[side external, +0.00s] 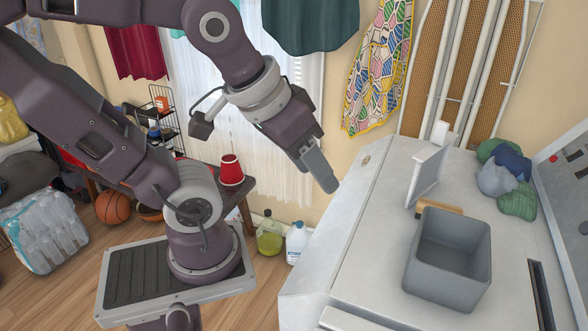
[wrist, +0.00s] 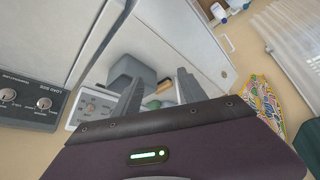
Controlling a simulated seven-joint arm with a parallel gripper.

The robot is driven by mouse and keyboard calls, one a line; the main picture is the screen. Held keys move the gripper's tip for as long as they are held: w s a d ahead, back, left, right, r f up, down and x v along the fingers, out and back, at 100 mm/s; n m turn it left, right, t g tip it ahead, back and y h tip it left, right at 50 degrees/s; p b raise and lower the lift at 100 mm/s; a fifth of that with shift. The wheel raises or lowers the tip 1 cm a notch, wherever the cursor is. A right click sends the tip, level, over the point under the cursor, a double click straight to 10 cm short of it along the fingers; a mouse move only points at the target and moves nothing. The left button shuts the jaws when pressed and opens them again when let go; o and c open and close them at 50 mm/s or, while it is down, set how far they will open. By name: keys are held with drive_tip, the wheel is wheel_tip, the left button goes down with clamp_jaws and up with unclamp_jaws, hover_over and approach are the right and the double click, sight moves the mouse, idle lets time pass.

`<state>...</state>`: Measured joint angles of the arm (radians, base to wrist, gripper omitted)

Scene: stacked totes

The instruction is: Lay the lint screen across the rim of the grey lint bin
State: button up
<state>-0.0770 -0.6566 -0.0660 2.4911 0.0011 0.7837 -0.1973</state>
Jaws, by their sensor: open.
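The grey lint bin (side external: 476,262) is an open, empty-looking box on top of the pale machine. A thin white framed panel, which looks like the lint screen (side external: 425,178), stands upright and slightly tilted behind the bin, apart from its rim. My gripper (side external: 328,182) is in the air to the left of both, above and beside the machine's edge, pointing down and right. In the wrist view its two fingers (wrist: 160,92) are apart with nothing held between them. The bin (wrist: 122,68) shows beyond the left finger there; I cannot make out the screen clearly.
A tan wooden piece (side external: 440,208) lies between panel and bin. Crumpled green and blue cloths (side external: 508,182) lie at the machine's back right, near a control panel (side external: 570,180). The machine top left of the bin is clear. Ironing boards (side external: 470,70) lean behind.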

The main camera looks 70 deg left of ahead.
drive_tip(key=shift+o, duration=0.2)
drive_tip(key=s+m, duration=0.2)
drive_tip(key=s, duration=0.1)
drive_tip(key=shift+s+d+h, duration=0.1)
drive_tip(key=shift+d+h, duration=0.1)
drive_tip(key=shift+h, duration=0.1)
drive_tip(key=w+a+r+n, duration=0.15)
drive_tip(key=w+r, duration=0.45)
drive_tip(key=w, duration=0.7)
drive_tip(key=n+g+y, duration=0.2)
hover_over(442, 134)
drive_tip(key=s, duration=0.1)
wheel_tip(442, 134, down, 6)
drive_tip(key=shift+s+d+r, duration=0.15)
drive_tip(key=shift+r, duration=0.05)
drive_tip(key=x, duration=0.7)
drive_tip(key=shift+f, duration=0.25)
drive_tip(key=shift+a+f, duration=0.2)
drive_tip(key=shift+f, duration=0.05)
clamp_jaws()
